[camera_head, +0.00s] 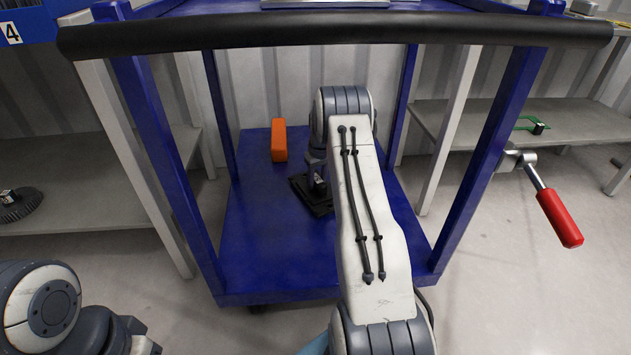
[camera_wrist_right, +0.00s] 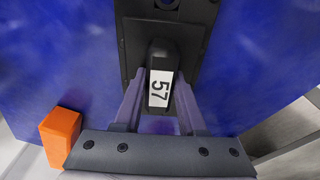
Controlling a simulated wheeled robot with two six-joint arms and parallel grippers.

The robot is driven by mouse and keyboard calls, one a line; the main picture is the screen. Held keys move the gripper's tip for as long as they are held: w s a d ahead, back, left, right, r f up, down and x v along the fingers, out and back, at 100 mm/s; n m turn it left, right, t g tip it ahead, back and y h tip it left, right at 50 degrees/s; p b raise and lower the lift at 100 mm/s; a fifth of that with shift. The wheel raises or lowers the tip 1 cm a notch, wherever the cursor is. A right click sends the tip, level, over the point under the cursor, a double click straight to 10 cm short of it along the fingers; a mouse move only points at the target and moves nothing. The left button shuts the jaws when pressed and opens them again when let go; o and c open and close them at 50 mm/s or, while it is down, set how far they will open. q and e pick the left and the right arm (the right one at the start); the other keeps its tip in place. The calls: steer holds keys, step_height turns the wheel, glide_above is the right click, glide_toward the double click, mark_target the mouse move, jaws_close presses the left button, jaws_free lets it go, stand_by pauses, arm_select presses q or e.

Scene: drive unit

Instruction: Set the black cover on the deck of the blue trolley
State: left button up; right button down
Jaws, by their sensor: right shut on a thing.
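The black cover (camera_head: 318,206) is at the lower blue deck of the blue trolley (camera_head: 262,262), partly hidden behind my right arm. In the right wrist view the black cover (camera_wrist_right: 135,40) is a flat plate with a raised grip marked 57. My right gripper (camera_head: 318,180) is shut on that grip; its fingers (camera_wrist_right: 160,100) stand on either side of it. The cover appears to lie flat on or just above the deck; I cannot tell if it touches. My left arm shows at the lower left of the head view, but its jaws are not clear.
An orange block (camera_head: 279,140) stands on the deck left of the cover. The trolley's black handle bar (camera_head: 330,30) crosses above, with blue posts at the corners. A red-handled tool (camera_head: 558,217) juts out at the right. Grey shelves flank the trolley.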

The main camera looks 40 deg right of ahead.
mark_target(317, 179)
steer(key=shift+f, duration=0.45)
stand_by(0.3)
steer(key=shift+c, duration=2)
jaws_free()
steer(key=shift+f, duration=0.15)
steer(key=r+p, duration=0.1)
steer(key=r, duration=0.1)
steer(key=r+p, duration=0.1)
steer(key=r, duration=0.2)
steer(key=s+r+p, duration=0.1)
steer(key=r+p, duration=0.1)
steer(key=shift+r, duration=0.35)
steer(key=shift+a, duration=0.15)
